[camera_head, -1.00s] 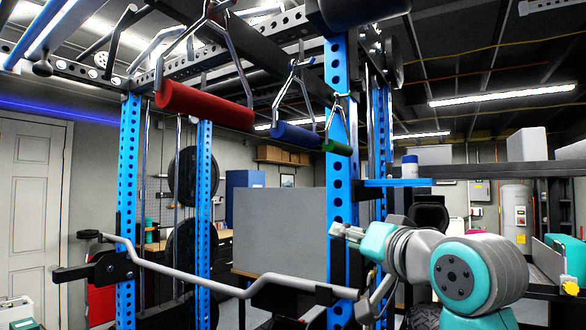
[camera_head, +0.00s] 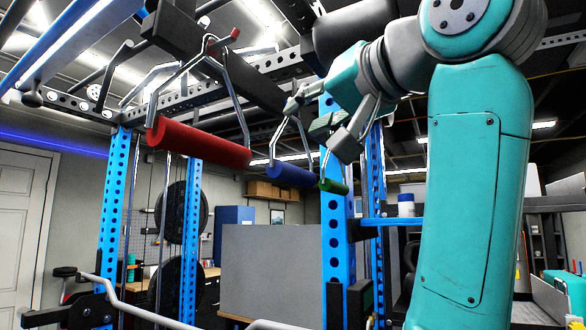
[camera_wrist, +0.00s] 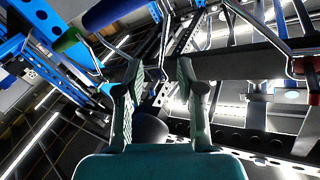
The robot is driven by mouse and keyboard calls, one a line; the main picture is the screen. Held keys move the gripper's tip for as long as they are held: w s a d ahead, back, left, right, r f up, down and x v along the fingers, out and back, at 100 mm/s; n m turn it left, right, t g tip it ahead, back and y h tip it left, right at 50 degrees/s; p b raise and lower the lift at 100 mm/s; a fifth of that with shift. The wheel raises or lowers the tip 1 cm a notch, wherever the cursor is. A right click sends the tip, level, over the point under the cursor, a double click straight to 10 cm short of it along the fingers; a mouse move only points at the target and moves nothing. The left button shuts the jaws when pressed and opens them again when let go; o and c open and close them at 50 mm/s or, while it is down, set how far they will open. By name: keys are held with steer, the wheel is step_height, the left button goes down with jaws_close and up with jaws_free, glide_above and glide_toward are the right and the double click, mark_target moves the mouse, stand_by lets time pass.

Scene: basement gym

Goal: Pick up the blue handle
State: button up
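The blue handle (camera_head: 290,176) hangs by a metal bracket from the overhead bar in the head view, between a red and a green handle. In the wrist view the blue handle (camera_wrist: 110,13) lies at the top left, partly cut off by the frame edge and outside the space between the fingers. My gripper (camera_head: 318,124) is above and slightly right of the handle in the head view, in front of the upper bracket region. The wrist view shows my gripper (camera_wrist: 162,88) with its two fingers spread and no handle between them. Whether a finger touches the bracket is unclear.
The red handle (camera_head: 200,143) hangs to the left and the green handle (camera_head: 333,187) to the right. A blue perforated upright (camera_head: 335,235) stands just right of the handles. A dark overhead beam (camera_head: 228,65) runs above them. A grey panel (camera_head: 270,265) stands below.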

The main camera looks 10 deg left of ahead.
mark_target(284, 129)
steer(key=shift+x, duration=3.95)
steer(key=shift+w+d, duration=0.1)
jaws_close()
